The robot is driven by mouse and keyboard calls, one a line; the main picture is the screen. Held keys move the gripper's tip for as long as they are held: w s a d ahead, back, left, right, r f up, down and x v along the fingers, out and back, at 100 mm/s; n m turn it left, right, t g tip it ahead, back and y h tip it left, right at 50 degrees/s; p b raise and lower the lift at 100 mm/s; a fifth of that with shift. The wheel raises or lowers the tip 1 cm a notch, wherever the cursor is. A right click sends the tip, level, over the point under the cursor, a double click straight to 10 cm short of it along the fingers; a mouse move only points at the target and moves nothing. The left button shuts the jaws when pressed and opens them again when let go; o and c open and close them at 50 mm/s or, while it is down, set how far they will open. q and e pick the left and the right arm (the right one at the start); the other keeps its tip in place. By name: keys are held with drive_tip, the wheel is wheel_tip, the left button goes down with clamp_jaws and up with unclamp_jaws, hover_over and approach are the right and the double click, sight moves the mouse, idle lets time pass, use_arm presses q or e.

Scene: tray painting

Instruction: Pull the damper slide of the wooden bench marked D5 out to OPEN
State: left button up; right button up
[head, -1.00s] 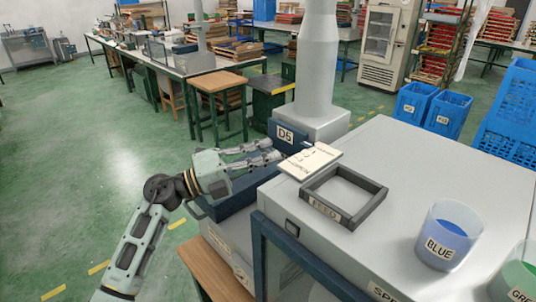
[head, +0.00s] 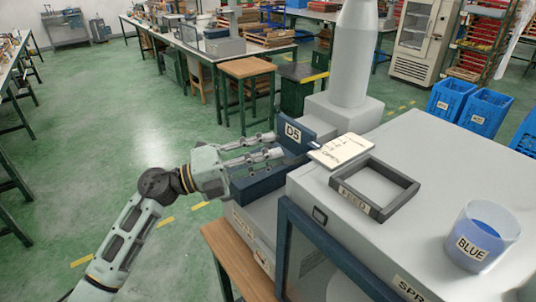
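The dark blue plate marked D5 (head: 293,133) stands upright on the left side of the bench (head: 430,180), in front of the grey column. A cream card (head: 343,150) with OPEN written near its left end lies on the bench top beside the plate. A small light piece (head: 314,146) shows between plate and card. My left gripper (head: 280,145) comes in from the left, its two fingers apart and their tips close in front of the D5 plate. Whether they touch it is unclear, and I see nothing held between them. My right gripper is not in view.
A dark square frame marked FEED (head: 373,190) and a cup marked BLUE (head: 482,238) stand on the bench top. The grey column (head: 355,60) rises behind the card. A wooden stool (head: 247,68) stands behind. The green floor at left is clear.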

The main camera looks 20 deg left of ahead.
use_arm(q)
drive_tip(key=shift+w+d, duration=0.1)
drive_tip(key=v, duration=1.2)
drive_tip(key=shift+w, duration=0.1)
